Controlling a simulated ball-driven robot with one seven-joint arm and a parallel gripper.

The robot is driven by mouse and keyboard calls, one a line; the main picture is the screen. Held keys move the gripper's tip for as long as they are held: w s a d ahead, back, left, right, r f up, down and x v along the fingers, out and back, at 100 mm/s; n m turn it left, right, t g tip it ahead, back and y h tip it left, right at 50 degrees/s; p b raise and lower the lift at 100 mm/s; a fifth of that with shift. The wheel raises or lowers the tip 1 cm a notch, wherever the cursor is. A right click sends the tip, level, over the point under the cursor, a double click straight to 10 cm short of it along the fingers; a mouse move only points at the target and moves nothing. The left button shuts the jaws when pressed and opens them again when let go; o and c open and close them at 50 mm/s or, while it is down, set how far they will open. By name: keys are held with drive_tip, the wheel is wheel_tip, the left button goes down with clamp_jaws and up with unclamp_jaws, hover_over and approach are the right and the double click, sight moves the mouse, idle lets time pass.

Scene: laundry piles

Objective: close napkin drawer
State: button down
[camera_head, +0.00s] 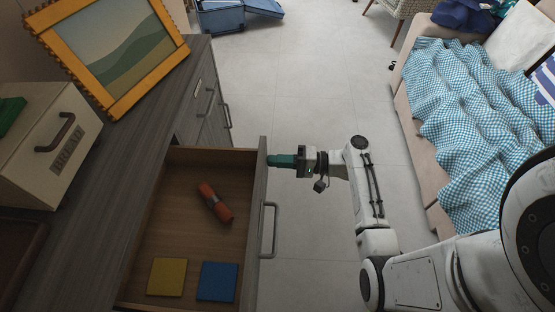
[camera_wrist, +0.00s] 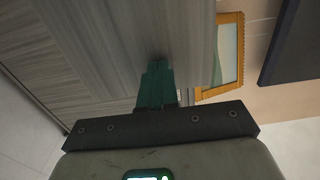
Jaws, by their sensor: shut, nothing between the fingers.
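The napkin drawer (camera_head: 190,240) is pulled out of the grey wooden cabinet in the head view. Inside lie a rolled orange napkin with a grey band (camera_head: 214,201), a yellow square napkin (camera_head: 167,277) and a blue square napkin (camera_head: 218,281). A metal bar handle (camera_head: 268,230) is on the drawer front. My gripper (camera_head: 270,160) is shut and empty, its green fingers at the outer face of the drawer front, near its far end and beyond the handle. In the wrist view the green fingertips (camera_wrist: 157,66) meet or nearly meet a grey wood panel (camera_wrist: 110,40); contact is not certain.
A bread box (camera_head: 45,145) and a yellow-framed picture (camera_head: 105,50) stand on the cabinet top. Other cabinet fronts with handles (camera_head: 212,105) lie beyond the drawer. A sofa with a checked blanket (camera_head: 450,110) is at right. The floor between (camera_head: 315,90) is clear.

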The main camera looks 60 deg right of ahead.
idle(0.3)
drive_tip(key=b+x, duration=0.6)
drive_tip(key=x, duration=1.9)
drive_tip(key=shift+w+a+f, duration=0.1)
drive_tip(key=shift+w+a, duration=0.35)
drive_tip(key=shift+w, duration=0.35)
drive_tip(key=shift+w+a+r, duration=0.1)
drive_tip(key=shift+r, duration=0.2)
drive_tip(key=v, duration=1.1)
drive_tip(key=shift+s+f, duration=0.2)
drive_tip(key=shift+f, duration=0.05)
